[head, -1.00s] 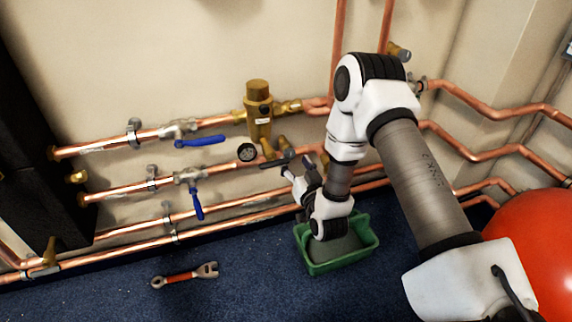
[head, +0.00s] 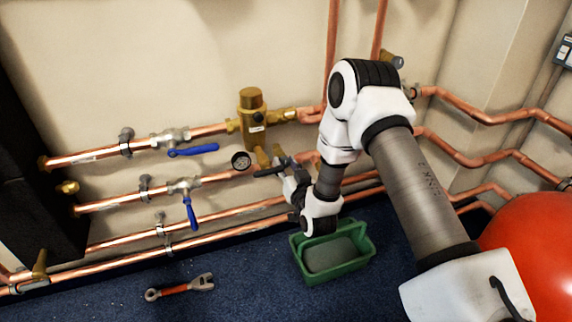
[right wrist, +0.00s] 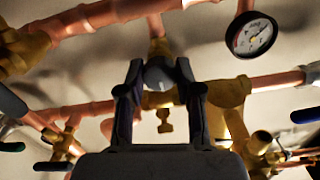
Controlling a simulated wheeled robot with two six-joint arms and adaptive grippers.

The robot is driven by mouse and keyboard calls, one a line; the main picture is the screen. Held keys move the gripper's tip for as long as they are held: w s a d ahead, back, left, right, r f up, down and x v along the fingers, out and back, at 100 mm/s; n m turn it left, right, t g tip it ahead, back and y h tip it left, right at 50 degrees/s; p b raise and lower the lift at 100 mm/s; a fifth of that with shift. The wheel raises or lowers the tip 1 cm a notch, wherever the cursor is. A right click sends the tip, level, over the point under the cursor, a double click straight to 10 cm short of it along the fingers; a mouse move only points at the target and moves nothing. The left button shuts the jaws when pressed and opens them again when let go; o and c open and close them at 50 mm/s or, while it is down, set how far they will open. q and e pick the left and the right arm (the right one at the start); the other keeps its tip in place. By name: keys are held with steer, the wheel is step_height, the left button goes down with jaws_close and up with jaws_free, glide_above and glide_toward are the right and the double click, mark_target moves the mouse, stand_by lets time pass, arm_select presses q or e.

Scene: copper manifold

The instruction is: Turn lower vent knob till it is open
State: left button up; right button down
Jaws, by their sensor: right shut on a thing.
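My right gripper (head: 282,169) reaches in from the right to the brass fittings below the brass valve body (head: 252,118). In the right wrist view, its two dark fingers (right wrist: 158,80) are closed on the sides of a grey rounded knob (right wrist: 158,73), which appears to be the lower vent knob. The knob sits in front of brass fittings and a copper pipe. Its turned position cannot be told. In the head view my gripper and wrist hide the knob. My left gripper is not in view.
A pressure gauge (head: 241,160) is close left of the gripper and also shows in the wrist view (right wrist: 252,35). Blue-handled valves (head: 192,150) sit on copper pipes at left. A green tray (head: 332,268) and a wrench (head: 180,287) lie on the blue floor. A red tank (head: 530,240) stands at right.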

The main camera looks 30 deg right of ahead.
steer(key=shift+r+n+p, duration=0.2)
steer(key=shift+n+p, duration=0.5)
steer(key=shift+p, duration=0.15)
steer(key=n+p, duration=1)
steer(key=p, duration=0.1)
steer(key=n+p, duration=0.2)
steer(key=n, duration=0.1)
steer(key=shift+p, duration=0.35)
steer(key=n+p, duration=0.3)
steer(key=n, duration=0.1)
steer(key=shift+n, duration=0.3)
steer(key=n+p, duration=0.1)
steer(key=n, duration=0.1)
steer(key=n+p, duration=0.1)
steer(key=n, duration=0.1)
steer(key=shift+f+n, duration=0.2)
steer(key=shift+n, duration=0.2)
steer(key=shift+p, duration=0.3)
steer(key=c, duration=0.8)
jaws_free()
steer(key=shift+o, duration=0.2)
